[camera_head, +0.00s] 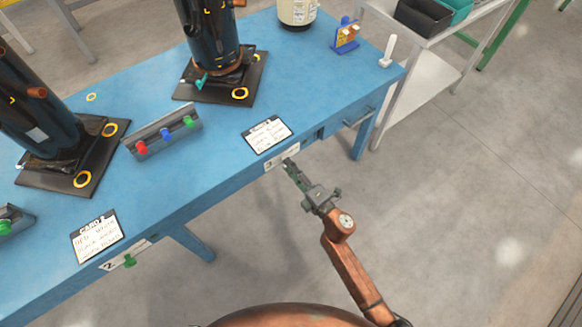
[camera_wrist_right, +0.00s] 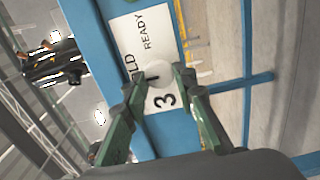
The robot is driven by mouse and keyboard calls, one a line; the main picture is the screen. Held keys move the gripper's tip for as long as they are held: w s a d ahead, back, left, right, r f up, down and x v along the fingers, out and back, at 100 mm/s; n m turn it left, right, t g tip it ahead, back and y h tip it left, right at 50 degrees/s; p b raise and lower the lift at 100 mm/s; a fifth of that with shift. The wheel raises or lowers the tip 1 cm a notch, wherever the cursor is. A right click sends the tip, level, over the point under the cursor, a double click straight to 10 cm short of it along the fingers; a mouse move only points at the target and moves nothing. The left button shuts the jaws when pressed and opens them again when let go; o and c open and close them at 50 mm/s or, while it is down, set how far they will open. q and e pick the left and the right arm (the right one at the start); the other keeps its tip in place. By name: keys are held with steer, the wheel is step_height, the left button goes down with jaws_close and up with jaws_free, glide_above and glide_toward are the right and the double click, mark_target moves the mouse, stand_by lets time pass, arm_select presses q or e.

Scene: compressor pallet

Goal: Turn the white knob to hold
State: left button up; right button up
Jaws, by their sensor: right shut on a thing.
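The white knob (camera_wrist_right: 157,74) sits on a white label plate (camera_wrist_right: 145,45) on the blue bench's front edge. In the wrist view the plate reads "READY", a partly covered word ending in "LD", and "3". A dark mark shows on the knob's face. My right gripper (camera_wrist_right: 159,80) is shut on the knob, with a green finger on each side of it. In the head view my right gripper (camera_head: 289,163) reaches up to the plate (camera_head: 277,161) from below, and its fingers hide the knob. My left gripper is in neither view.
The blue bench (camera_head: 330,90) carries black cylindrical units, a rail with red, blue and green knobs (camera_head: 164,135), and cards (camera_head: 267,134). A green knob (camera_head: 130,261) sits on plate 2 to the left. A grey cart (camera_head: 430,75) stands right; floor before the bench is clear.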

steer(key=shift+w+d, duration=0.1)
stand_by(0.3)
steer(key=o, duration=1.2)
steer(key=shift+c, duration=0.2)
steer(key=v, duration=1.2)
